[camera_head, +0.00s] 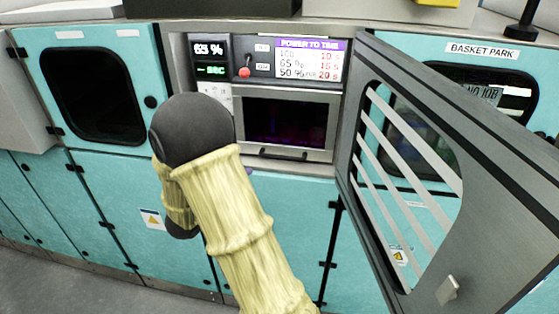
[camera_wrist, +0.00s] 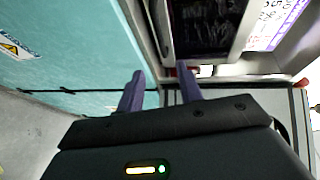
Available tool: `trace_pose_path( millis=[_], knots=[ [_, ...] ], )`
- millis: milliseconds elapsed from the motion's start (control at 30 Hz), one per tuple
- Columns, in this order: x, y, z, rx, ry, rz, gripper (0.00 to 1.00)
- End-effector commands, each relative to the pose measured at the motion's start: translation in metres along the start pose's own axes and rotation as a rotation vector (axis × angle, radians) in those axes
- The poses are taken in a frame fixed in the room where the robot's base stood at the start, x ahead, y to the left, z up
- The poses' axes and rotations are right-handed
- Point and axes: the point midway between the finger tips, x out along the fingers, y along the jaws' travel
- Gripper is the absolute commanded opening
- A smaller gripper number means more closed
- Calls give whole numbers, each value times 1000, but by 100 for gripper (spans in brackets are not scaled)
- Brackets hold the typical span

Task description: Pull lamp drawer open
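The lamp drawer appears to be the grey-framed front with a dark window (camera_head: 285,122) below the control panel. A dark bar handle (camera_head: 283,153) runs along its lower edge, and the front looks closed. In the wrist view, the dark window (camera_wrist: 205,25) is at the top, beyond the fingers. My gripper (camera_wrist: 160,68) has two purple fingers, apart with nothing seen between them. It points toward the area beside the drawer front. In the head view my arm hides nearly all of the gripper; I cannot tell its exact distance from the handle.
A grey slatted door (camera_head: 415,185) stands swung open to the right of the drawer. The control panel (camera_head: 265,60) with a red-knobbed lever (camera_head: 244,72) is above. Teal cabinets (camera_head: 105,190) line both sides. A basket park bay (camera_head: 480,85) lies behind the door.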

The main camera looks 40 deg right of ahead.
Motion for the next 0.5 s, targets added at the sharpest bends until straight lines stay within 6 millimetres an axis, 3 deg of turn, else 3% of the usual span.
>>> trace_pose_path(
  millis=[267,500],
  knots=[
    [6,-1,0,-2,0,2,36],
    [38,-2,-1,-4,2,2,36]
  ],
)
